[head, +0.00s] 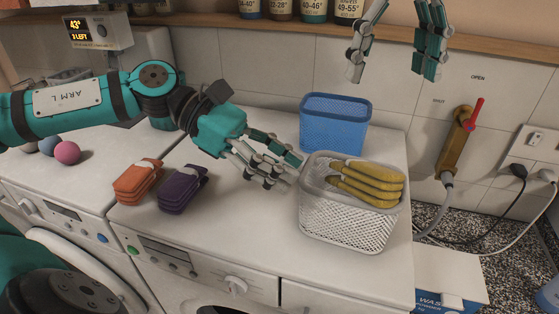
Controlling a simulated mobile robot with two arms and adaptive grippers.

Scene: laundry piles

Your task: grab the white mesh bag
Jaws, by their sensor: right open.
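A white mesh-walled container (345,222) stands on the white machine top at the right, with several folded yellow cloths (368,183) in it. It looks like a stiff basket; no separate white mesh bag is clear to see. My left gripper (285,172) is just left of its upper rim, with the fingertips close to the rim; whether they touch it is unclear. The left fingers overlap in this view, so their opening is hard to judge. My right gripper (393,66) hangs at the top, above and behind the container, with its fingers spread wide and nothing between them.
A blue basket (335,125) stands right behind the white container. Folded orange cloths (138,181) and purple cloths (182,190) lie left of my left gripper. Small balls (67,152) lie far left. A brass tap (456,140) with a red lever is on the right wall. The front counter is clear.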

